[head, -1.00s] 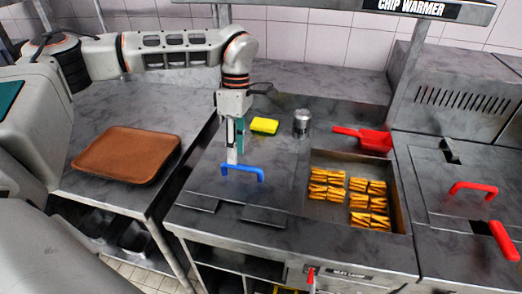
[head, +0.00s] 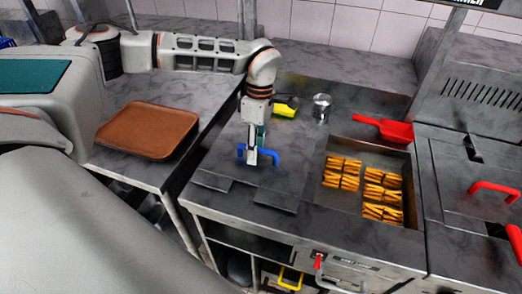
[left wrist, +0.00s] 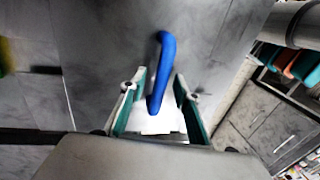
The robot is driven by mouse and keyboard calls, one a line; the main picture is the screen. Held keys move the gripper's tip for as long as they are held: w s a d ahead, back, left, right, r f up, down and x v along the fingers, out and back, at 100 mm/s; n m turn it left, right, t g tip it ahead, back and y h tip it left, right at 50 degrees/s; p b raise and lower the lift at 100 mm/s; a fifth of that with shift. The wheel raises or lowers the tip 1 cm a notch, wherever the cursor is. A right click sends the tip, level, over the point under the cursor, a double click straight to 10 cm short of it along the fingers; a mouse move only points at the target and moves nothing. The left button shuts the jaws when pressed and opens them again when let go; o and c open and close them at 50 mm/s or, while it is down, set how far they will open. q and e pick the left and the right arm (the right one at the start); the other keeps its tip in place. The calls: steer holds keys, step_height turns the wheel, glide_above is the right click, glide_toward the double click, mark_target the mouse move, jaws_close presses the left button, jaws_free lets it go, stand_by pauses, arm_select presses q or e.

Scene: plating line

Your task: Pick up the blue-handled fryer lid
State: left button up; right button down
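The fryer lid (head: 222,168) is a flat grey metal plate on the counter left of the chips. Its blue handle (head: 271,154) is a raised bar, and it also shows in the left wrist view (left wrist: 164,70). My left gripper (head: 252,160) points down at the handle and hides part of it. In the left wrist view its two green-sided fingers (left wrist: 158,104) stand apart, one on each side of the handle's near end. Gaps show between the fingers and the bar. My right gripper is not in view.
Right of the lid is a sunken tray of chips (head: 362,186). Behind are a yellow sponge (head: 285,110), a metal shaker (head: 321,108) and a red scoop (head: 385,129). A brown tray (head: 148,130) lies on the left counter. A red-handled lid (head: 482,205) is at right.

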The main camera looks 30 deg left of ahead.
arm_select(q)
jaws_close()
steer(key=shift+w+r, duration=0.1)
steer(key=shift+r, duration=0.05)
